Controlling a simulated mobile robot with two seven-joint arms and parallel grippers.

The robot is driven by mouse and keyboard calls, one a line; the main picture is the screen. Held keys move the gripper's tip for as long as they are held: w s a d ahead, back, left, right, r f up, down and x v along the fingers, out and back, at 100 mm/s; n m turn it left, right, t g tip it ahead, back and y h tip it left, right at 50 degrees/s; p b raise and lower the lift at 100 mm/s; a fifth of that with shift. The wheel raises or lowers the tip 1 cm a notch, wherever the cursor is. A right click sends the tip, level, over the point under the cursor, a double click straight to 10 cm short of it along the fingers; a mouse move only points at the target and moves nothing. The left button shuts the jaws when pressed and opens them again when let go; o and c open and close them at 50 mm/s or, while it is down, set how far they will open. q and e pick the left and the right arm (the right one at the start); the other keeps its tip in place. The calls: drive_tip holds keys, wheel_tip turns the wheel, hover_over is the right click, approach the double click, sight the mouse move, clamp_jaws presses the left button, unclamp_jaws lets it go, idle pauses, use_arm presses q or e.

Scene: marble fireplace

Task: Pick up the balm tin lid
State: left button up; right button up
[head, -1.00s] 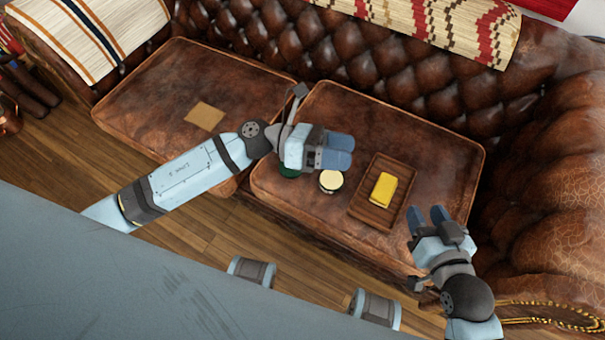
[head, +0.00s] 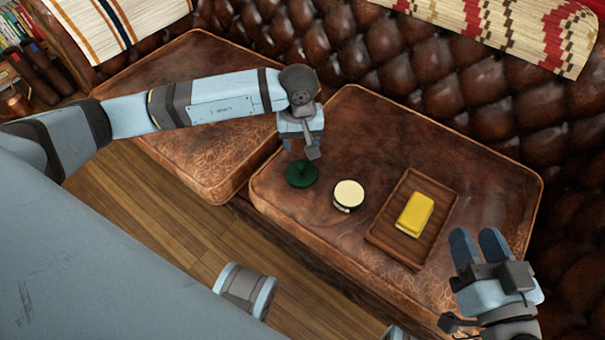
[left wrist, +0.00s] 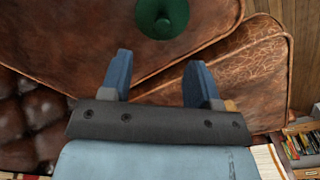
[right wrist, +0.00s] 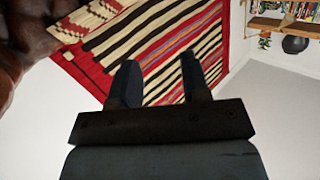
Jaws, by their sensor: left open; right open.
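My right gripper (head: 476,246) is open and empty at the lower right.
A wooden tray (head: 385,232) holding a yellow bar (head: 415,214) lies right of the tin. The tufted sofa back (head: 385,75) rises behind. A gap separates the two seat cushions. The cushion behind the tin is clear.

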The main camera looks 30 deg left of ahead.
sight(301, 165)
use_arm(q)
wheel_tip(301, 165, down, 6)
drive_tip(key=shift+w+f+b, duration=0.1)
drive_tip(key=shift+b, duration=0.9)
wheel_tip(301, 165, down, 4)
drive_tip(key=shift+a+r+b, duration=0.1)
drive_tip(key=shift+a+b, duration=0.05)
drive_tip(key=shift+b, duration=1.1)
drive_tip(key=shift+w+f, duration=0.1)
drive_tip(key=shift+f, duration=0.35)
drive_tip(key=shift+r, duration=0.1)
drive_tip(key=shift+c, duration=0.2)
drive_tip(key=c, duration=1)
drive_tip(key=shift+o, duration=0.2)
use_arm(e)
drive_tip(key=n, duration=0.1)
drive_tip(key=w+d+n+t, duration=0.1)
drive_tip(key=w+n, duration=0.1)
drive_tip(key=shift+w+d+r+t+y, duration=0.25)
drive_tip(key=shift+d+r+t+y, duration=0.05)
drive_tip(key=shift+t+y, duration=0.1)
